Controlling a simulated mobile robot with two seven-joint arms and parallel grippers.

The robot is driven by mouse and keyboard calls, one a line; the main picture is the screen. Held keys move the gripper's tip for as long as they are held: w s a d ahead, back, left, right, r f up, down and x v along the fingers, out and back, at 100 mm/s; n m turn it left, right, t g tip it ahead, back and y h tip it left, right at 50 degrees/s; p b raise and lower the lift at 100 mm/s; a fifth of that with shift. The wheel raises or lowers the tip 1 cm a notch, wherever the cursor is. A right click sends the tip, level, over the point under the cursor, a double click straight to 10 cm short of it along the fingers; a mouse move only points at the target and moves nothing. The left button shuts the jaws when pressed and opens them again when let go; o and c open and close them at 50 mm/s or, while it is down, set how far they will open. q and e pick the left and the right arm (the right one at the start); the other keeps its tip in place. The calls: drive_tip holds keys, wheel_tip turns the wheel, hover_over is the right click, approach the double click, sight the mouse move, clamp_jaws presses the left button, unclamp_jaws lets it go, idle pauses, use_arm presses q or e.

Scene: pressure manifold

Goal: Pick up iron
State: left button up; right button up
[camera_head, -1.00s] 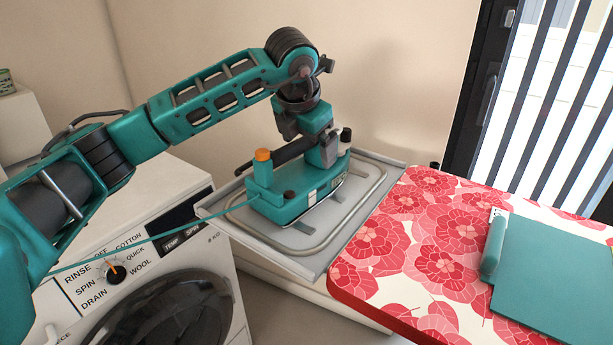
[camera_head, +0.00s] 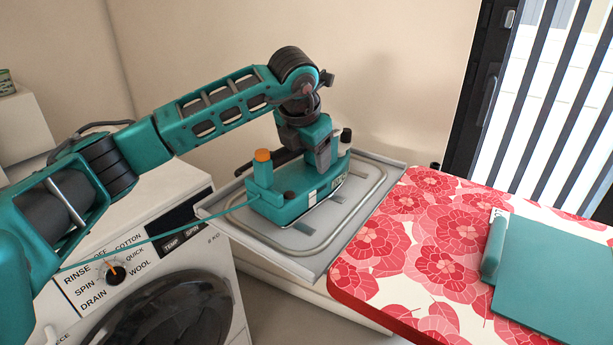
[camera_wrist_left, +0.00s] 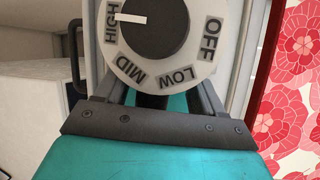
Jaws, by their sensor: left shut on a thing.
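The iron (camera_head: 290,205) is a teal body with an orange-capped post at its front left, a dark handle bar (camera_head: 285,157) and a white dial with a black knob at its far end. It rests upright on a grey metal rest (camera_head: 312,262), with a teal cord running left. My left gripper (camera_head: 322,158) is over the handle and shut on the iron there; its fingertips are mostly hidden. In the left wrist view the dial (camera_wrist_left: 160,62) fills the top, marked HIGH, MID, LOW and OFF, with its white pointer toward HIGH. My right gripper is out of view.
A white washing machine (camera_head: 205,272) stands at the left, close to the rest. An ironing board with a red flower cover (camera_head: 415,240) is at the right, with a teal flat item (camera_head: 560,280) on it. A wall is behind the rest.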

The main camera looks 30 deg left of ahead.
use_arm(q)
drive_tip(key=shift+c, duration=0.6)
drive_tip(key=shift+w+r, duration=0.1)
drive_tip(key=shift+r, duration=0.05)
drive_tip(key=shift+c, duration=0.5)
